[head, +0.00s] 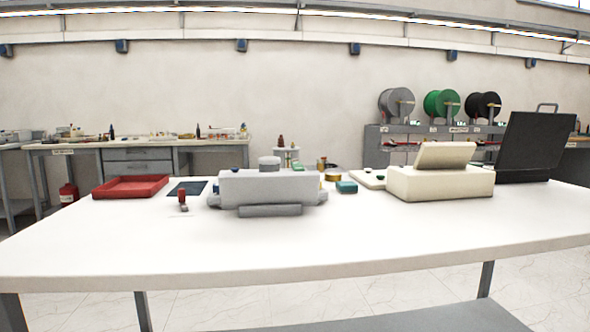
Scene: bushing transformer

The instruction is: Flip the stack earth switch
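A small upright part with a red top and a grey lower end (183,199) stands on the white table, left of the grey device. It looks like a lever or switch with a pale label at its foot, but I cannot tell for certain that it is the stack earth switch. Its lever position is too small to read. The grey device (268,188) has a low block along its front and a round grey cap (269,163) on top. My gripper is not in the head view.
The white table (330,242) has a wide clear front. A red tray (131,187) and a dark blue mat (187,188) lie left. A teal box (347,187), a cream instrument (440,182) and an open black case (537,147) stand right.

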